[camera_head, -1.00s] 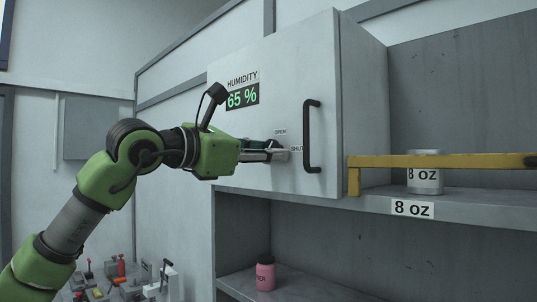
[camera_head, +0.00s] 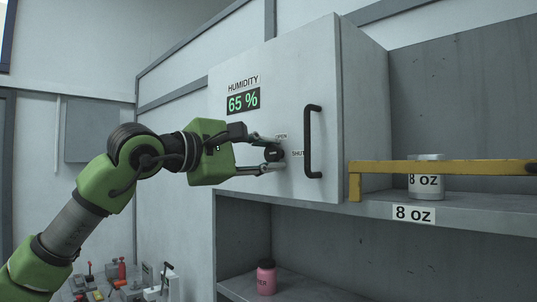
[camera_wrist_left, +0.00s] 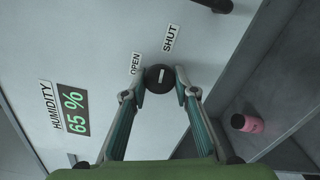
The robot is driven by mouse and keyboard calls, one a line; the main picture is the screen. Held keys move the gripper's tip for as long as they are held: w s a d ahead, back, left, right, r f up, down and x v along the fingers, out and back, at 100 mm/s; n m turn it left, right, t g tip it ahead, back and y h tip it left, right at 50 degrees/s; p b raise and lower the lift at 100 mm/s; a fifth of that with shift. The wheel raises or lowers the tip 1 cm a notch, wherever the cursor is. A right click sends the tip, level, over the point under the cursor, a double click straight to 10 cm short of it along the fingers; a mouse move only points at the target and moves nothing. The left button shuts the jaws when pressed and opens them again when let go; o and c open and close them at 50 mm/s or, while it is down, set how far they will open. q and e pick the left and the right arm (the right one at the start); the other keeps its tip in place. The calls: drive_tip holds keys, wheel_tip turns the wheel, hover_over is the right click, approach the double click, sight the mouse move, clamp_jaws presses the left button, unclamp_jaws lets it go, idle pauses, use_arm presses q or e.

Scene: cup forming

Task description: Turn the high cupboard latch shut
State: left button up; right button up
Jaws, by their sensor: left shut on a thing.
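The latch is a round dark knob (camera_head: 273,154) on the pale cupboard door (camera_head: 300,90), left of the door handle. It also shows in the left wrist view (camera_wrist_left: 160,78), with a short white mark that points roughly up toward the SHUT label (camera_wrist_left: 170,38). The OPEN label (camera_wrist_left: 135,63) is to its upper left. My left gripper (camera_head: 272,154) has one finger above and one below the knob in the head view. In the wrist view its fingertips (camera_wrist_left: 157,86) are on either side of the knob, shut on it. My right gripper is not in view.
A black bar handle (camera_head: 313,142) stands out from the door just right of the latch. A humidity display (camera_head: 243,102) is above left. A yellow rail (camera_head: 440,167) crosses the right shelf by an 8 oz can (camera_head: 427,185). A pink bottle (camera_head: 266,278) stands below.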

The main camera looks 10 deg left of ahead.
use_arm(q)
drive_tip(key=shift+m, duration=0.7)
drive_tip(key=o, duration=1.1)
drive_tip(key=v, duration=1.2)
drive_tip(key=shift+f, duration=0.1)
